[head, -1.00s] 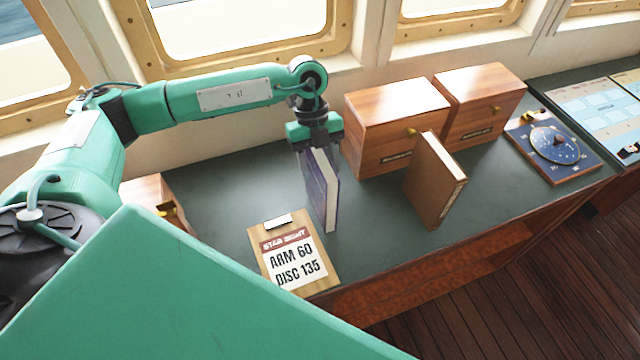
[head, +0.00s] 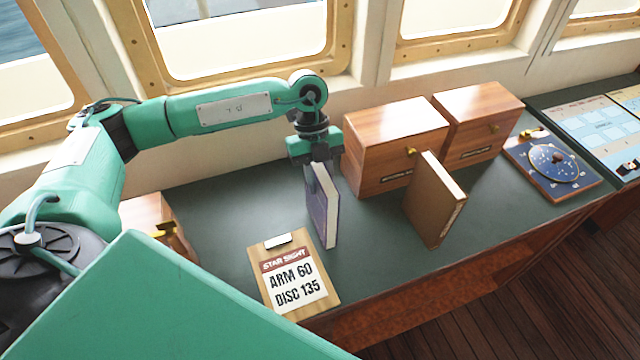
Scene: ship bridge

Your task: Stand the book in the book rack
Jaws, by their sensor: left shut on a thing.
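A purple book (head: 322,210) with white page edges stands upright at the middle of the green counter. My left gripper (head: 318,165) is shut on its top end from above. I cannot tell whether the book's lower edge touches the counter. A brown book (head: 434,200) stands upright to the right, apart from the purple one. I cannot make out a book rack in this view. My right gripper is not in view.
Two wooden boxes (head: 394,130) with brass knobs stand behind the brown book. A clipboard (head: 293,275) reading "ARM 60 DISC 135" lies in front. A blue dial board (head: 552,165) lies at right. Another wooden box (head: 150,220) is partly hidden at left. Bare counter (head: 240,190) lies left of the purple book.

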